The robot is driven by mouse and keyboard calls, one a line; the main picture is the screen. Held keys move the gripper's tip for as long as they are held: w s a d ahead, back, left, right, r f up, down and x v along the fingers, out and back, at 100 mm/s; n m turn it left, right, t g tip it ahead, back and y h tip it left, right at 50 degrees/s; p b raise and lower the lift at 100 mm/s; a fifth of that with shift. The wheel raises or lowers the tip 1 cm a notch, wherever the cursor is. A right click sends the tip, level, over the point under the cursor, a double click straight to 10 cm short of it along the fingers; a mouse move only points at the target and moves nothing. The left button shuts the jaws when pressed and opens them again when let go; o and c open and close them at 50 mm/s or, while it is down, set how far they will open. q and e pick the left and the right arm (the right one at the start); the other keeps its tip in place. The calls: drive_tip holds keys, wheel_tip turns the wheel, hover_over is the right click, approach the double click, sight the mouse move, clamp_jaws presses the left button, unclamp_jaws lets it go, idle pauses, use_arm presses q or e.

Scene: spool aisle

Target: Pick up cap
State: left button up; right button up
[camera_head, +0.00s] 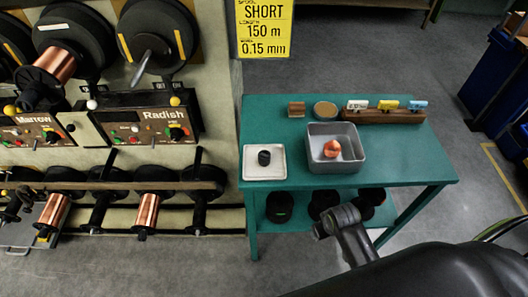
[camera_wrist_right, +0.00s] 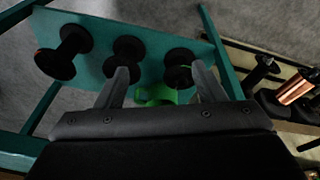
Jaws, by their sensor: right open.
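A small black cylindrical piece (camera_head: 264,157), which may be the cap, stands on a white square tray (camera_head: 250,173) at the left of the teal table. A bright green rounded piece (camera_wrist_right: 155,95) shows between the fingers in the right wrist view, partly hidden by my gripper body; I cannot tell whether it is a cap. My right gripper (camera_wrist_right: 160,82) is open, its two fingers apart, with the lower shelf's spools beyond them. In the head view my right gripper (camera_head: 333,222) is at the table's front edge. My left gripper is not in view.
A grey bin (camera_head: 318,168) holds an orange-red piece (camera_head: 332,149). Black spools (camera_head: 279,206) sit on the table's lower shelf. A spool rack with panels stands left. The table's right side is clear.

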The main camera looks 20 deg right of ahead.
drive_tip(key=w+a+r+n, duration=0.1)
drive_tip(key=w+a+r, duration=0.1)
drive_tip(key=w+r, duration=0.5)
drive_tip(key=n+g+y+p, duration=0.1)
drive_tip(key=n+y+p, duration=0.1)
drive_tip(key=n, duration=0.2)
approach(265, 155)
drive_tip(key=f+b, duration=0.1)
drive_tip(key=b, duration=0.3)
drive_tip(key=f+b, duration=0.2)
drive_tip(key=b, duration=0.2)
drive_tip(key=w+a+f+b, duration=0.1)
drive_tip(key=f+b, duration=0.1)
drive_tip(key=b, duration=0.3)
drive_tip(key=shift+f, duration=0.2)
wheel_tip(265, 155, down, 3)
drive_tip(key=b, duration=0.3)
drive_tip(key=shift+w, duration=0.15)
drive_tip(key=shift+w+a+f, duration=0.1)
drive_tip(key=shift+w+f, duration=0.15)
drive_tip(key=shift+f, duration=0.75)
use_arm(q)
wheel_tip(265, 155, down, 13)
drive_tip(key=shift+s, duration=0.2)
use_arm(e)
drive_tip(key=c, duration=1.2)
